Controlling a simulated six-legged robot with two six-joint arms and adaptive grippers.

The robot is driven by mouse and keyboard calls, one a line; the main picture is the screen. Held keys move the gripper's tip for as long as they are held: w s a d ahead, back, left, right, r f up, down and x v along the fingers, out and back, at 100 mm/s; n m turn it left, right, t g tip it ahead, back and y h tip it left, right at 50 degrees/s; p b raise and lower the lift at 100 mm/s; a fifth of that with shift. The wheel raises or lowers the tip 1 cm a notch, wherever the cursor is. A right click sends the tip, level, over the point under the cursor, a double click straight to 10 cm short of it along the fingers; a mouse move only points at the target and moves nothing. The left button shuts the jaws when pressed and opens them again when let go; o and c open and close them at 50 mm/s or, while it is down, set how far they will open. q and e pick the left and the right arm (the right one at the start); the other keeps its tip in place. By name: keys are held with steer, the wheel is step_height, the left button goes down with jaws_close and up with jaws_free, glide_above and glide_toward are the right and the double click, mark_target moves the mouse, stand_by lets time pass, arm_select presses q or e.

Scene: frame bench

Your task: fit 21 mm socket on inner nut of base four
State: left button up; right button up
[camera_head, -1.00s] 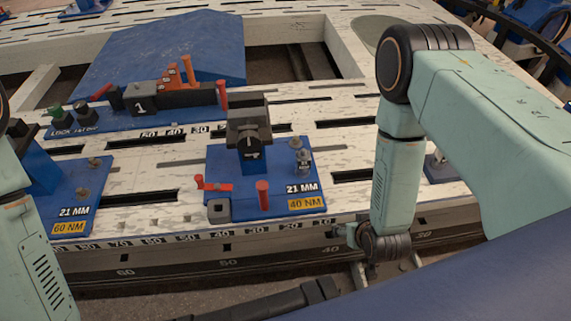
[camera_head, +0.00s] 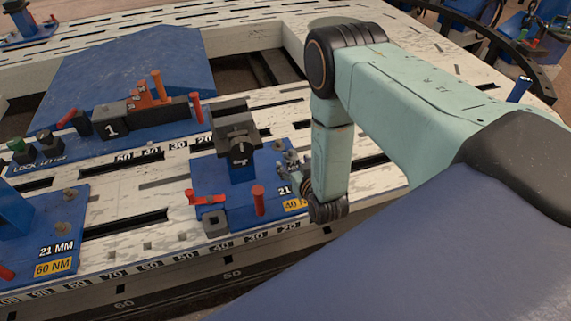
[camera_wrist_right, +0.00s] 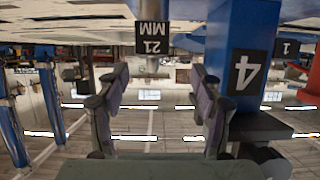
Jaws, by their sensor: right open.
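Base four (camera_head: 222,200) is a blue plate in the middle of the head view, with a post marked 4 (camera_head: 240,155). The post shows large at the right of the right wrist view (camera_wrist_right: 245,35). My right gripper (camera_head: 288,162) is over the plate's right side, partly behind my forearm. In the right wrist view its fingers (camera_wrist_right: 160,85) are apart with nothing gripped. A grey upright piece (camera_wrist_right: 153,65) by the 21 MM label (camera_wrist_right: 152,37) shows beyond the gap; I cannot tell nut from socket. The inner nut is hidden in the head view. My left gripper is out of view.
Base four also carries a red lever (camera_head: 206,197), a red pin (camera_head: 258,200) and a grey block (camera_head: 215,222). A 60 NM base (camera_head: 60,225) stands at the left and base one (camera_head: 130,128) behind. The slotted white bench top lies between.

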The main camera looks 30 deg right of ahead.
mark_target(292, 157)
steer(key=b+x, duration=0.1)
steer(key=x, duration=0.2)
steer(key=d+b+x, duration=0.1)
steer(key=b+x, duration=0.1)
steer(key=x, duration=0.1)
steer(key=shift+s+d+f, duration=0.1)
steer(key=shift+s+f, duration=0.05)
steer(key=shift+f, duration=0.05)
steer(key=shift+w, duration=0.3)
jaws_close()
stand_by(0.3)
